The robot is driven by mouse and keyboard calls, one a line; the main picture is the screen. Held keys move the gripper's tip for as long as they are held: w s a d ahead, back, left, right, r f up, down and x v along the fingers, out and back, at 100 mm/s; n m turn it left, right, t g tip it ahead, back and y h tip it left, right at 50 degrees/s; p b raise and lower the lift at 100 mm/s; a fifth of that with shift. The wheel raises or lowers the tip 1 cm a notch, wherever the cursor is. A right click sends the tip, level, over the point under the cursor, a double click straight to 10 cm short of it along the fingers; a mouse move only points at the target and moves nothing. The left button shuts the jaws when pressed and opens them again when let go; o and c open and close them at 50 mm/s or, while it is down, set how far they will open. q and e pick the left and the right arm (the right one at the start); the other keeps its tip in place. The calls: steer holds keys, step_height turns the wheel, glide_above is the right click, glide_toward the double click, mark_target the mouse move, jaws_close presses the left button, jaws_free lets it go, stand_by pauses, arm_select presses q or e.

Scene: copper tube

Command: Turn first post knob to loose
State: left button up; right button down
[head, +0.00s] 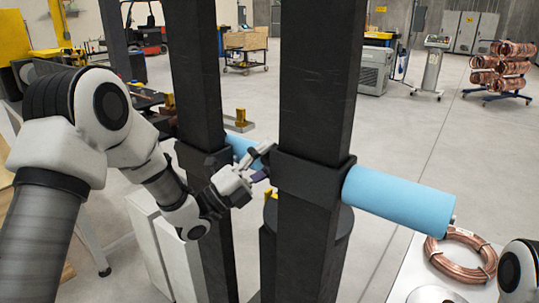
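Two black upright posts stand close in front of me, a left post (196,85) and a right post (315,85). Each has a black collar around it; the right post's collar (305,180) carries a light blue cylinder (400,198) pointing right. Another blue cylinder (240,145) shows partly between the posts. My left gripper (264,163) is between the posts, its fingertips at the left side of the right post's collar. A small dark purplish part (260,176) shows by the fingertips; I cannot tell whether it is a knob or is gripped. My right gripper is out of view.
A copper coil (460,256) lies on a pale table (408,268) at the lower right, near part of my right arm. A rack of copper coils (502,65) stands far right. Open floor (430,130) lies beyond the posts.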

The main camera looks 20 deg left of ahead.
arm_select(q)
steer(key=c, duration=0.6)
steer(key=shift+c, duration=0.2)
steer(key=shift+y, duration=0.4)
steer(key=shift+r+n+g+y+p, duration=0.25)
steer(key=shift+n+g+y+p, duration=0.35)
steer(key=shift+n+y+p, duration=0.5)
steer(key=n+g+y+p, duration=0.2)
steer(key=g+y+p, duration=0.1)
steer(key=p, duration=0.4)
steer(key=shift+r+g, duration=0.2)
steer(key=shift+g, duration=0.2)
steer(key=n+g+y+p, duration=0.1)
steer(key=g+y+p, duration=0.1)
steer(key=p, duration=0.5)
steer(key=n+g+y+p, duration=0.1)
steer(key=g+y+p, duration=0.1)
steer(key=p, duration=0.6)
steer(key=shift+f+g, duration=0.15)
steer(key=shift+g, duration=0.75)
steer(key=shift+f+g+y+p, duration=0.3)
steer(key=shift+g+y+p, duration=0.15)
steer(key=shift+g, duration=0.35)
steer(key=shift+f+n+g+y, duration=0.15)
steer(key=shift+n+g+y, duration=0.5)
steer(key=shift+g, duration=0.95)
